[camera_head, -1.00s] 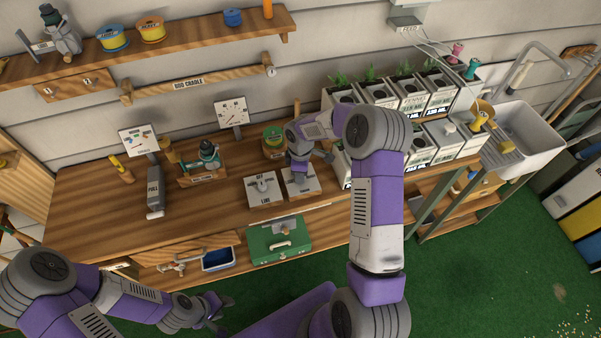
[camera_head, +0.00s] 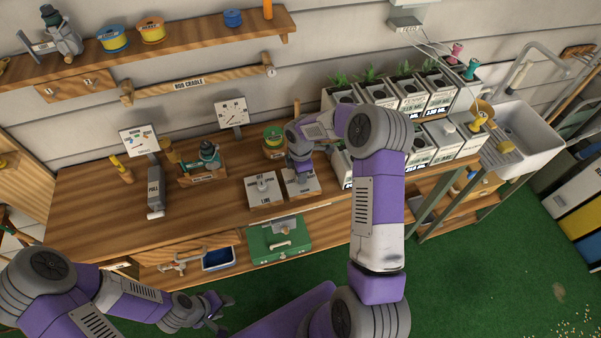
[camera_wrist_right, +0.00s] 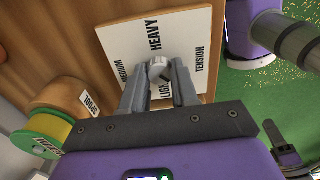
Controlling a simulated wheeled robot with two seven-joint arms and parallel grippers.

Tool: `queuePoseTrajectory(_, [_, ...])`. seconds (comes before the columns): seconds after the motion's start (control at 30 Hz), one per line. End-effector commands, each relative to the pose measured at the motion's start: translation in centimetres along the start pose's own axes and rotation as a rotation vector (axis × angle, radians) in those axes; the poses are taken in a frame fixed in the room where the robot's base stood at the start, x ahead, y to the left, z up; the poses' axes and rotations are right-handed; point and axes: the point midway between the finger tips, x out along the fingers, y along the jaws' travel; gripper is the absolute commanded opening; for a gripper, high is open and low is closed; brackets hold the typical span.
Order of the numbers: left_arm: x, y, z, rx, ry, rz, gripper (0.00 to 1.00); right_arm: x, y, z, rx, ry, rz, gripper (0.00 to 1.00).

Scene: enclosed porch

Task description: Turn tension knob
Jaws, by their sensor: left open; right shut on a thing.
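The tension plate (camera_wrist_right: 115,50) is white, marked HEAVY, MEDIUM, LIGHT and TENSION, in the right wrist view. In the head view this plate (camera_head: 312,186) lies on the bench, partly hidden by my right gripper. The tension knob (camera_wrist_right: 158,66) is grey and sits between the fingertips of my right gripper (camera_wrist_right: 160,80), which is shut on it. In the head view my right gripper (camera_head: 300,175) is over the plate. My left gripper (camera_head: 214,308) is open and empty, in front of the bench and away from the knob.
A similar white LINE plate with a knob (camera_head: 263,188) lies just left of the tension plate. A green-and-yellow spool (camera_wrist_right: 45,135) on a wooden SPOOL holder is close to my right gripper. Planters (camera_head: 385,95) stand to the right.

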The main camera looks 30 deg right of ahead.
Motion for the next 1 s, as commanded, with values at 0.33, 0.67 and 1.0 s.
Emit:
queuePoseTrajectory(0.33, [0.0,0.0,0.0,0.000,0.000,0.000,0.43,-0.2,0.2,0.1,-0.001,-0.002,0.006,0.50])
queuePoseTrajectory(0.67, [0.0,0.0,0.0,0.000,0.000,0.000,0.43,-0.3,0.1,0.0,0.000,-0.001,0.003,0.54])
queuePoseTrajectory(1.0, [0.0,0.0,0.0,0.000,0.000,0.000,0.43,-5.3,0.2,0.1,0.000,-0.002,0.008,0.54])
